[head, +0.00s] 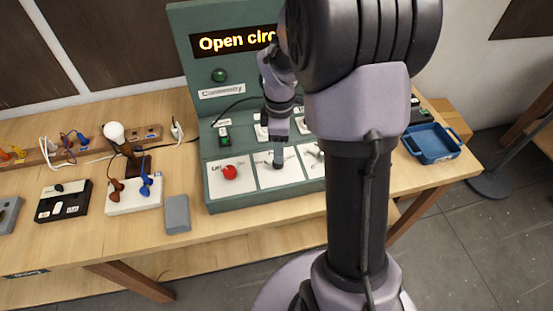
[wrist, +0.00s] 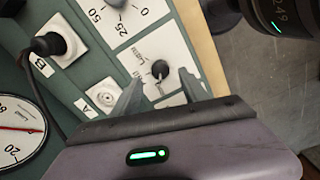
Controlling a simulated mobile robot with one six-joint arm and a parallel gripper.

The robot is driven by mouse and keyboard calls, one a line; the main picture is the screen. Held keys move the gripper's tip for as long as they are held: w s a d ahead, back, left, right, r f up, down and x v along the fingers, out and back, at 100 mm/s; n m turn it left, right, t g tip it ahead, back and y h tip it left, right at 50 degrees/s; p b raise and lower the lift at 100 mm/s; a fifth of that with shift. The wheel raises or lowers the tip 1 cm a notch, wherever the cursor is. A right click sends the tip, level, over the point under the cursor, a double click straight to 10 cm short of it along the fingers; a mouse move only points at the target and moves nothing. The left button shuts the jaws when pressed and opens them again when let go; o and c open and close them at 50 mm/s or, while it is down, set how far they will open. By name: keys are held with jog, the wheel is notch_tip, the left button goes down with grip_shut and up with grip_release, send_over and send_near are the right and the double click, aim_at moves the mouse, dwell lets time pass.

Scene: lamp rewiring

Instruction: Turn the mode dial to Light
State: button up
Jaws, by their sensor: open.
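The mode dial (wrist: 160,69) is a small black knob with a light pointer on a white plate of the green test panel. In the wrist view it lies just ahead of my gripper (wrist: 161,80), between the lines of the two fingers. The gripper is open and holds nothing. I cannot tell whether the fingers touch the knob. A small printed label (wrist: 124,61) sits beside the dial; its words are too small to read surely. In the head view my gripper (head: 278,162) points down at the panel's sloping white plates, and the arm hides part of them.
The green panel (head: 196,75) has a display reading "Open circ…", partly hidden. A red knob (head: 230,172) stands on its left plate. A black plug (wrist: 46,45) sits in a socket beside a round gauge (wrist: 14,130). A lamp bulb (head: 114,131) and blue tray (head: 432,143) flank the panel.

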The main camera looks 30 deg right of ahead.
notch_tip(320, 180, down, 5)
jog(key=shift+f+b, duration=0.1)
jog(key=shift+b, duration=0.55)
jog(key=shift+c, duration=0.2)
grip_shut()
